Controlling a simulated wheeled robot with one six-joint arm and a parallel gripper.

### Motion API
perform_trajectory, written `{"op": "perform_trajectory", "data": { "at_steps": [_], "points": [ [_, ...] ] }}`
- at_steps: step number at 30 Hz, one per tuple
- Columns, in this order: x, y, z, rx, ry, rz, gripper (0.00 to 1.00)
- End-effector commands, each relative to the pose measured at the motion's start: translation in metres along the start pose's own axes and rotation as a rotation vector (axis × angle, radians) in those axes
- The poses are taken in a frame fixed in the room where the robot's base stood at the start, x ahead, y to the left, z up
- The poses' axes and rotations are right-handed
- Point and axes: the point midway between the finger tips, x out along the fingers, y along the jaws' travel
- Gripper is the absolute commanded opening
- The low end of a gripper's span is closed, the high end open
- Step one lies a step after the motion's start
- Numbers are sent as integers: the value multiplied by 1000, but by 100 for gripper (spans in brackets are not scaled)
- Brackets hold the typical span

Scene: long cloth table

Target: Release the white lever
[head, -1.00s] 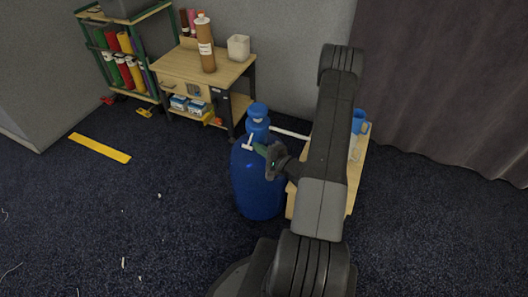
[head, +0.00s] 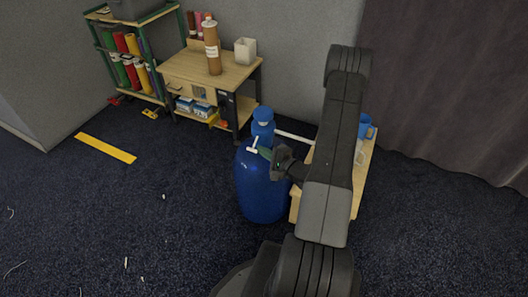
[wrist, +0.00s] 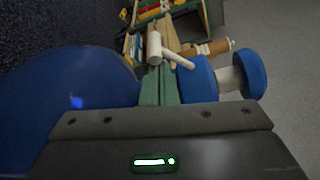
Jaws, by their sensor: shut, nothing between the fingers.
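The white lever (head: 253,146) is a small T-shaped piece at the top of a blue drum (head: 262,190), beside its blue cap (head: 263,117). In the wrist view the white lever (wrist: 156,48) lies just beyond the fingertips, with its stem running right toward a blue knob (wrist: 197,78). My gripper (head: 265,153) is at the drum's top, right of the lever. In the wrist view my gripper (wrist: 160,72) has its green fingers together with nothing between them. The fingertips are close to the lever; I cannot tell whether they touch it.
A white bar (head: 293,135) runs right from the cap, partly behind my arm. A low wooden table (head: 362,170) stands at right with a blue jug (head: 366,127). A wooden workbench (head: 235,75) and a shelf (head: 130,50) stand behind. The floor at left is mostly clear.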

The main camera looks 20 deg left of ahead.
Motion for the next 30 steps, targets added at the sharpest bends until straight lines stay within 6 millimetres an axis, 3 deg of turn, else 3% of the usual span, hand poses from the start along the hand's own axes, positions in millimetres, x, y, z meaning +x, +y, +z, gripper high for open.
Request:
{"op": "perform_trajectory", "data": {
  "at_steps": [11, 30],
  "points": [
    [-2, -6, 7, 162, -1, 58, 0],
    [-7, -31, 20, 726, 0, 256, 0]
  ]
}}
